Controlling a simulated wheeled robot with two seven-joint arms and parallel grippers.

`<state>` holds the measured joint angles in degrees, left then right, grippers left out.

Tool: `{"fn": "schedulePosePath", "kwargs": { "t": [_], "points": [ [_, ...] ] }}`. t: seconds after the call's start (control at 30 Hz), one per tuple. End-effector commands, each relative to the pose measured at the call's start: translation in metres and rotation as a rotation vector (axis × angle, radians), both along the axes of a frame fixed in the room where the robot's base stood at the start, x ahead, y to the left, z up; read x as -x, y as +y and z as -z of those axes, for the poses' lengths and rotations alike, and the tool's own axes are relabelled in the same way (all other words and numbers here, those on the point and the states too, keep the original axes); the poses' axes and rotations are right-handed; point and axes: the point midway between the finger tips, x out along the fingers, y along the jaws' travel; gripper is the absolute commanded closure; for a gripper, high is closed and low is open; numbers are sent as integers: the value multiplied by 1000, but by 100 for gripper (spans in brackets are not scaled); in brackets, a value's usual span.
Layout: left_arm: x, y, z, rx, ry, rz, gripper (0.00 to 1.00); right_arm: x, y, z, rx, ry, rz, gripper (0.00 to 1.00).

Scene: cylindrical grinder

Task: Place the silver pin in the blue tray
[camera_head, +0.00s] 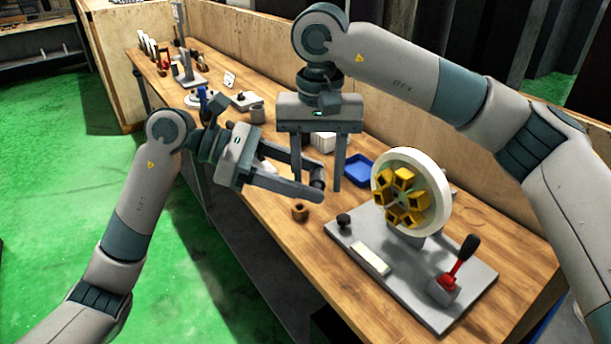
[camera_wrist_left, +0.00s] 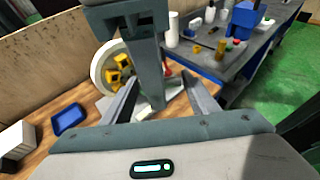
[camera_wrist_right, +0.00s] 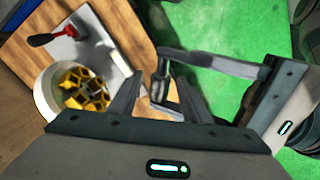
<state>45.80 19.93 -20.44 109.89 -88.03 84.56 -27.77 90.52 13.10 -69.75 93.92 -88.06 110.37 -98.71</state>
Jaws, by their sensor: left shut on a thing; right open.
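The silver pin (camera_head: 317,184) is a short grey cylinder at the tips of my left gripper (camera_head: 312,180), which is shut on it above the table. In the right wrist view the pin (camera_wrist_right: 160,84) looks dark and is partly hidden by the fingers. My right gripper (camera_head: 311,186) points down with its fingers spread, close to the pin. In the right wrist view its open fingers (camera_wrist_right: 158,98) lie on either side of the pin; I cannot tell if they touch it. The blue tray (camera_head: 357,170) lies on the table behind and right; it also shows in the left wrist view (camera_wrist_left: 69,119).
A grey-based grinder fixture with a white wheel (camera_head: 433,180) and yellow blocks stands right of the grippers, with a red lever (camera_head: 459,262). A small brown bushing (camera_head: 299,212) sits below the grippers. A white box (camera_head: 326,141) stands beside the tray.

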Motion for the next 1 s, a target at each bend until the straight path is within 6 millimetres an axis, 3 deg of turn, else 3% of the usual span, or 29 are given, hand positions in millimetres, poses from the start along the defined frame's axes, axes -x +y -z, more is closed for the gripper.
{"fn": "schedulePosePath", "kwargs": {
  "t": [0.5, 0.7, 1.0],
  "points": [
    [0, 0, 0, 0, 0, 0, 69, 0, 1, -85, -2, -1, 0, 56],
    [0, 0, 0, 0, 0, 0, 69, 0, 1, -101, -2, 0, 0, 56],
    [0, 0, 0, 0, 0, 0, 69, 0, 0, -103, -1, 1, -1, 56]
  ]
}}
